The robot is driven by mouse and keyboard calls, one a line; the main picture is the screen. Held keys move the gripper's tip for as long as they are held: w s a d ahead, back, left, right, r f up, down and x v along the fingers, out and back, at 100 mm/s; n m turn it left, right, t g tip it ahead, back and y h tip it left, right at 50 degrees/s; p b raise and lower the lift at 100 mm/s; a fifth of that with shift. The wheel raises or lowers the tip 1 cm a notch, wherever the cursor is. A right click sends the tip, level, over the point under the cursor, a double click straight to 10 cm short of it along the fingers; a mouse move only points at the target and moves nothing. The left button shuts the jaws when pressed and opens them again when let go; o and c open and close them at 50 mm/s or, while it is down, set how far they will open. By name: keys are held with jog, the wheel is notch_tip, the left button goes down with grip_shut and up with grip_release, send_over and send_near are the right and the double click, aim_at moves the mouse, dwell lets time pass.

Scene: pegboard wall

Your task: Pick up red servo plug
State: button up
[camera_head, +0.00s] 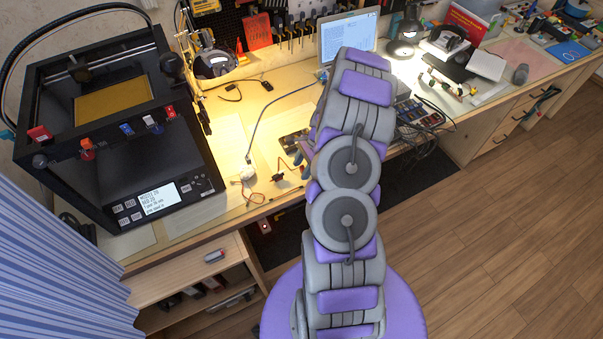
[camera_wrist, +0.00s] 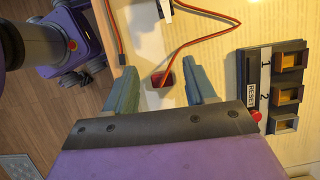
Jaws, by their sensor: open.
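The red servo plug (camera_wrist: 162,79) lies on the light wooden bench, at the end of a red-and-dark servo lead (camera_wrist: 190,42). In the wrist view, my gripper (camera_wrist: 159,67) is open, with a blue-grey finger on each side of the plug. The plug shows in the gap between the fingers, apart from both; I cannot tell their exact height above it. In the head view, my arm hides most of the gripper and I cannot make out the plug. A black servo (camera_head: 277,177) with red wires lies on the bench there.
A dark board (camera_wrist: 272,90) with a RESET label, a red button and several sockets, some numbered, lies right of the fingers. A black 3D printer (camera_head: 120,130) stands at the bench's left. A laptop (camera_head: 346,36) stands behind my arm.

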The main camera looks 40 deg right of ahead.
jog(key=shift+d, duration=0.2)
jog(key=shift+d+f, duration=0.15)
jog(key=shift+d, duration=0.3)
jog(key=c, duration=0.4)
jog(key=shift+a, duration=0.45)
grip_shut()
jog(key=shift+d, duration=0.25)
